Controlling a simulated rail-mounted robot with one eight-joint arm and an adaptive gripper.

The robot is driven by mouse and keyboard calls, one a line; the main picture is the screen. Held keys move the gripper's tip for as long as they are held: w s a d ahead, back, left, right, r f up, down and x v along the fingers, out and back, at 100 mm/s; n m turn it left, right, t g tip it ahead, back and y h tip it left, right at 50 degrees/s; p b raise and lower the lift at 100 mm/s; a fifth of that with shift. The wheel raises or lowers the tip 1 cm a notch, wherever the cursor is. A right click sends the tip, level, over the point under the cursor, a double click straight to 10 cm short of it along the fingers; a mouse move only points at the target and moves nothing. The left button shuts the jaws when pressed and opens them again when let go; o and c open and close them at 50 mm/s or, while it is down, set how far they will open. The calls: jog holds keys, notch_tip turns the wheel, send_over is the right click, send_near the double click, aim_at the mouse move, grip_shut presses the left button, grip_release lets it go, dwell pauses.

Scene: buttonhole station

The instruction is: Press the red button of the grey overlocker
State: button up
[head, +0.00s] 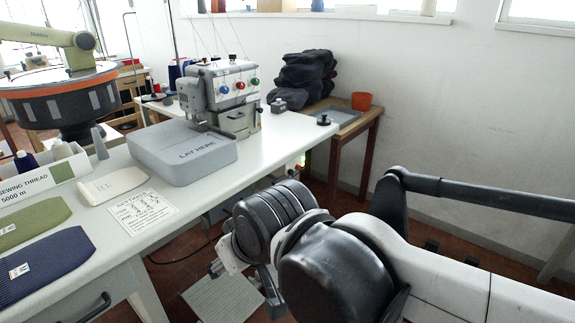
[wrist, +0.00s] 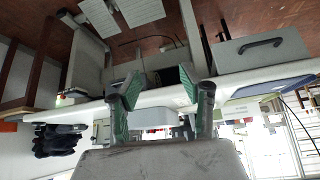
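The grey overlocker (head: 222,92) stands on the white table in the head view, behind the grey "LAY HERE" block. Its front carries a blue, a red (head: 240,85) and a green round knob. A small unit with red-orange and green spots (head: 300,161) sits under the table's right edge; I cannot tell which red part is the button. My gripper (wrist: 158,82) is open and empty in the wrist view, its green-padded fingers apart. In the head view it is partly hidden by my wrist, low in front of the table and well apart from the overlocker.
The white table (head: 215,205) has the grey block (head: 183,152), a paper card (head: 143,211) and folded cloths (head: 45,258). A pedal (head: 225,300) is on the floor below.

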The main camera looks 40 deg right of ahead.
jog(key=shift+w+d+r, duration=0.1)
jog(key=shift+w+r, duration=0.05)
jog(key=c, duration=0.5)
jog(key=w+d+r+m, duration=0.1)
jog(key=w+m, duration=0.1)
jog(key=w+d+r+m+p, duration=0.1)
jog(key=w+r+m, duration=0.1)
jog(key=shift+d+r+g, duration=0.2)
jog(key=shift+d+g, duration=0.1)
jog(key=shift+d, duration=0.1)
grip_shut()
jog(key=w+d+r+m+g+p, duration=0.1)
jog(key=w+d+r+m+p, duration=0.1)
jog(key=w+d+m, duration=0.55)
jog(key=w+d+r+m+g+p, duration=0.1)
jog(key=w+d+r+m+p, duration=0.15)
jog(key=w+d+m, duration=0.55)
jog(key=w+d+f+m+p, duration=0.1)
jog(key=d+f+m, duration=0.2)
jog(key=d, duration=0.7)
jog(key=w+d+f+m+p, duration=0.1)
jog(key=d+f+m+p, duration=0.1)
jog(key=d+m, duration=0.4)
jog(key=w+d+f+m+y+p, duration=0.1)
jog(key=d+f+m, duration=0.3)
jog(key=d, duration=1)
jog(key=shift+d+f+m+p, duration=0.35)
jog(key=shift+d+f+p, duration=0.05)
jog(key=shift+f, duration=0.2)
